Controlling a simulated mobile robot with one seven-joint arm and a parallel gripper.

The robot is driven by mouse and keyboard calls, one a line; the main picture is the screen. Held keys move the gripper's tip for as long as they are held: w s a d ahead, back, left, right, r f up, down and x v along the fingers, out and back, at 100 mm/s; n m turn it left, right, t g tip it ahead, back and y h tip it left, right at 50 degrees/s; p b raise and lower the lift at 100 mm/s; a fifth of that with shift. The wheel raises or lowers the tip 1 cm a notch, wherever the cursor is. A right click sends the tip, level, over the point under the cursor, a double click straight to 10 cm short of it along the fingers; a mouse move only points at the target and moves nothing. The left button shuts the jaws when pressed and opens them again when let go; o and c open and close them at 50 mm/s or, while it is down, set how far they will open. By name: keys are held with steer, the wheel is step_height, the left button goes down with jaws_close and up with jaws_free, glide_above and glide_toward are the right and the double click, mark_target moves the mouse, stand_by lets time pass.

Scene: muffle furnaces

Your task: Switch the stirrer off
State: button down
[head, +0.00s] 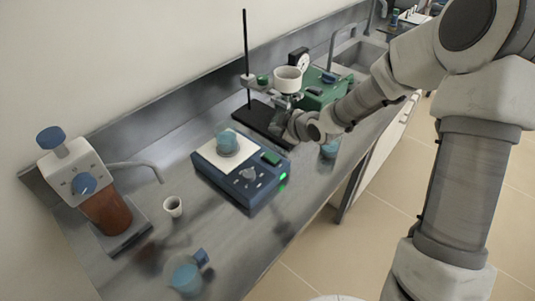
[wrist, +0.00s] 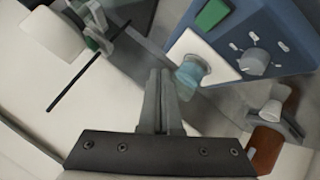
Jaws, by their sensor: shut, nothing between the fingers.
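The stirrer is a blue box (head: 222,181) with a white top plate, standing on the grey bench in the middle of the head view. A grey knob (head: 247,173) and a small green panel (head: 271,158) are on its sloped face. A green light (head: 283,177) glows at its right end. A blue-tinted beaker (head: 227,143) stands on the plate. In the wrist view the stirrer (wrist: 285,22) is at the upper right, with its knob (wrist: 255,61). My gripper (wrist: 160,76) is shut and empty. In the head view my gripper (head: 277,124) is behind and right of the stirrer, apart from it.
A stand with a black rod (head: 246,60) and a white cup (head: 288,79) is behind my gripper, beside a green box (head: 315,90). At left are a bottle-top dispenser on a brown bottle (head: 107,212), a small white cup (head: 173,206) and a blue-tinted vessel (head: 186,276).

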mark_target(271, 157)
steer(key=shift+f, duration=0.15)
steer(key=f+b, duration=0.5)
steer(key=a+f+b, duration=0.1)
steer(key=f+b, duration=0.1)
steer(key=f, duration=0.1)
steer(key=shift+w+f+b, duration=0.25)
steer(key=shift+w+b, duration=0.05)
steer(key=shift+w, duration=0.05)
stand_by(1.9)
steer(key=shift+f+b, duration=0.4)
steer(key=shift+b, duration=0.1)
steer(key=shift+w+a+f+b, duration=0.1)
steer(key=shift+f+b, duration=0.25)
stand_by(0.4)
steer(key=shift+r+p, duration=0.6)
steer(key=shift+r, duration=0.2)
